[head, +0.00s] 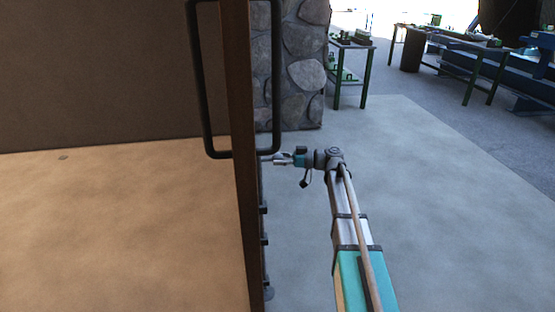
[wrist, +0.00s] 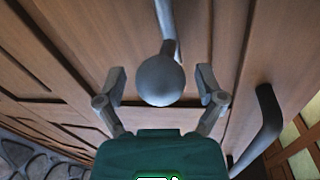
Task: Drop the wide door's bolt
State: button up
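The wide door (head: 246,200) stands nearly edge-on in the head view, and its wooden planks (wrist: 70,50) fill much of the wrist view. The bolt shows in the head view as a dark rod with brackets (head: 264,240) low on the door's right face. In the wrist view a grey ball knob (wrist: 160,80) on a bar lies between the fingertips. My gripper (head: 278,160) is beside the door's right face. In the wrist view my gripper (wrist: 162,78) is open, a finger on each side of the knob, with gaps visible. The bolt's lower end is hard to make out.
A black pull handle (head: 208,90) is on the door's left face; another curved handle (wrist: 265,130) is right of my gripper in the wrist view. A stone wall (head: 300,75) stands behind. Green-legged tables (head: 350,75) are farther back. Concrete floor at right is clear.

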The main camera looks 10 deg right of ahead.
grip_shut()
notch_tip(320, 180, down, 7)
jog(key=b, duration=0.7)
jog(key=shift+f, duration=0.15)
jog(key=shift+s, duration=0.1)
jog(key=shift+o, duration=1.2)
grip_release()
jog(key=shift+d, duration=0.1)
jog(key=s+d, duration=0.2)
jog(key=d, duration=0.9)
jog(key=shift+d, duration=0.3)
jog(key=shift+s+a, duration=0.1)
